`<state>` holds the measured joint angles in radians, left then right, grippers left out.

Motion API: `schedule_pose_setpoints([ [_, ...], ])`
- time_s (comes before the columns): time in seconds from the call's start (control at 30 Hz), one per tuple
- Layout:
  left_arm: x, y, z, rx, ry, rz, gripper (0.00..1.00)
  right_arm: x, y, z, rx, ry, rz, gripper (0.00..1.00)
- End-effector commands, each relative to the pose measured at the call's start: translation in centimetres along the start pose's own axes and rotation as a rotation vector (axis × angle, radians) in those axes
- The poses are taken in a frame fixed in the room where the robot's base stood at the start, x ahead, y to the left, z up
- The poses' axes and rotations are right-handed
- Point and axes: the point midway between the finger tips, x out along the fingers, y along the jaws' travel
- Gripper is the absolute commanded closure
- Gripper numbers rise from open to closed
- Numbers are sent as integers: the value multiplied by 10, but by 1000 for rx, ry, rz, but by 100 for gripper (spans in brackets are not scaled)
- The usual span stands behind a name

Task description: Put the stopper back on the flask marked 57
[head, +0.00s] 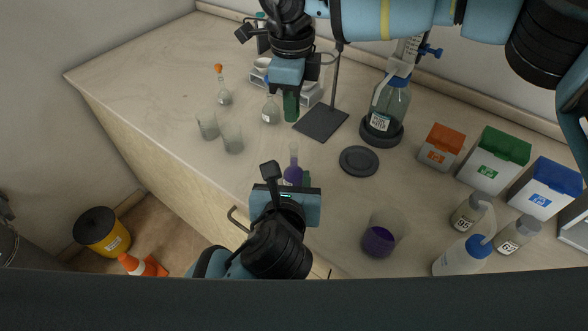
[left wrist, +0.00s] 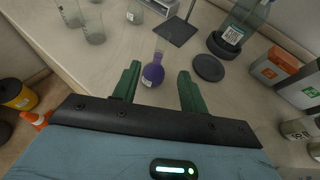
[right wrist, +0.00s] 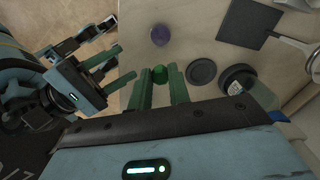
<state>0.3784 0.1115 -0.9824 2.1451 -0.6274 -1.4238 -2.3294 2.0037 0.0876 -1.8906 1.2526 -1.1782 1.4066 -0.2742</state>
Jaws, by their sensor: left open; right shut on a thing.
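A small flask of purple liquid (head: 293,172) stands open on the bench; it also shows in the left wrist view (left wrist: 153,72) and right wrist view (right wrist: 160,35). Its label is too small to read. My left gripper (left wrist: 158,72) is open, with its green fingers on either side of the purple flask in its wrist view; whether they touch it I cannot tell. My right gripper (head: 291,107) is shut on a green stopper (right wrist: 160,74), held above the bench beyond the purple flask in the head view. The stopper is hard to make out in the head view.
An orange-stoppered flask (head: 223,92), another small flask (head: 270,111) and two beakers (head: 232,139) stand at left. A stand base (head: 321,122), dark disc (head: 359,161) and large bottle (head: 388,105) lie beyond. A purple-filled beaker (head: 380,238) and several bottles and boxes occupy the right.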

Motion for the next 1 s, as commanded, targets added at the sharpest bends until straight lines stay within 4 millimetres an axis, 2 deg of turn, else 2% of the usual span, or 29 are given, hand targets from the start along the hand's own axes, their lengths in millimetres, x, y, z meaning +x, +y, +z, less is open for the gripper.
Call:
schedule_pose_setpoints([
  [0.17, 7, 0, 0, -1, 0, 1, 57, 0, 0, 0, 0, 0, 0, 100],
  [0.27, 19, 0, 0, -1, 1, 1, 57, 0, 0, 0, 0, 0, 0, 100],
  [0.7, 91, 0, 0, -2, 2, 1, 57, 0, 0, 0, 0, 0, 0, 100],
  [1.0, 118, 0, 0, -2, 1, 0, 57, 0, 0, 0, 0, 0, 0, 100],
])
